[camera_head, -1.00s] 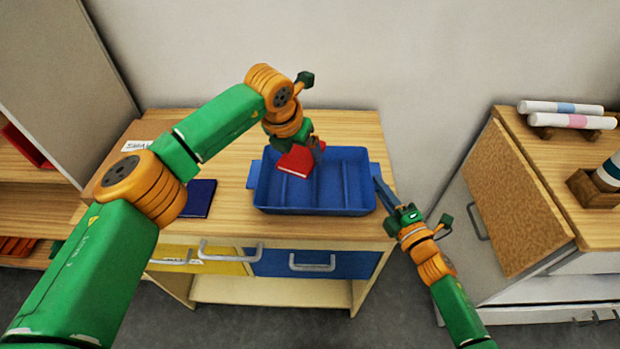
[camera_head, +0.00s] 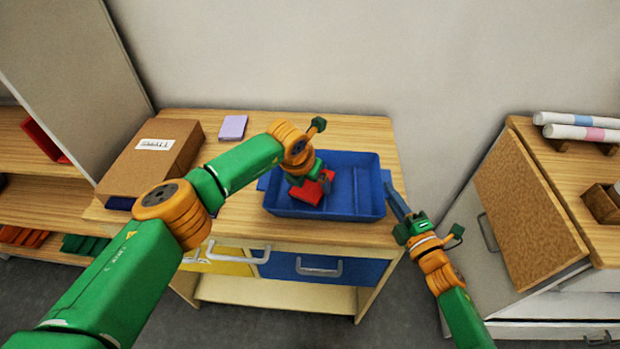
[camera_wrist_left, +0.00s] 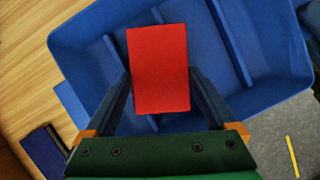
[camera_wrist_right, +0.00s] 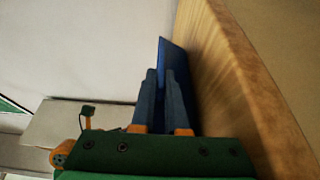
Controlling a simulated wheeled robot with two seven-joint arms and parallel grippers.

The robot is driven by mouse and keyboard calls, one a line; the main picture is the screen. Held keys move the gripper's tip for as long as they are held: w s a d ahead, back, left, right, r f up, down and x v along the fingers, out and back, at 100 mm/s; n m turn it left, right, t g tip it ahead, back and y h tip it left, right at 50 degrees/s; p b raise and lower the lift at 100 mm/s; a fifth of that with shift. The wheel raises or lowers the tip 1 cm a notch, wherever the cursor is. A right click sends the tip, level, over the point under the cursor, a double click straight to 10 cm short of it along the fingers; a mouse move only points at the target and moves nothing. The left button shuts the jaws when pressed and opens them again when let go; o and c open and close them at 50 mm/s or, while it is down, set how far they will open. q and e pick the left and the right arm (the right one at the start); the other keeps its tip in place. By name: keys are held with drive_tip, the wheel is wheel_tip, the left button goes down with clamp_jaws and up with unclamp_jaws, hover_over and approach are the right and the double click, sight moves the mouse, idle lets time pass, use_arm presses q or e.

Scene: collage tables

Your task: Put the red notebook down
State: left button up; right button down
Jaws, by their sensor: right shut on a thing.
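The red notebook (camera_head: 306,190) is in the left part of the blue tray (camera_head: 362,212); I cannot tell if it lies fully flat on the floor. It also shows in the left wrist view (camera_wrist_left: 159,70). My left gripper (camera_wrist_left: 160,78) is over it, with its fingers wide apart at the notebook's two side edges and no clear squeeze. In the head view my left arm partly covers it. My right gripper (camera_head: 395,196) is at the tray's right end, shut on a blue part that looks like the tray's handle (camera_wrist_right: 176,68).
The tray stands on a wooden table with blue and yellow drawers below. A brown box (camera_head: 152,160) with a label and a lilac pad (camera_head: 233,127) are at the left. A cabinet (camera_head: 525,200) with white rolls (camera_head: 580,133) stands at the right.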

use_arm(q)
drive_tip(key=shift+o, duration=0.2)
drive_tip(key=shift+r, duration=0.1)
use_arm(e)
drive_tip(key=c, duration=0.8)
unclamp_jaws()
drive_tip(key=shift+w+f, duration=0.1)
drive_tip(key=shift+c, duration=0.2)
use_arm(q)
drive_tip(key=v, duration=1.2)
drive_tip(key=shift+r, duration=0.35)
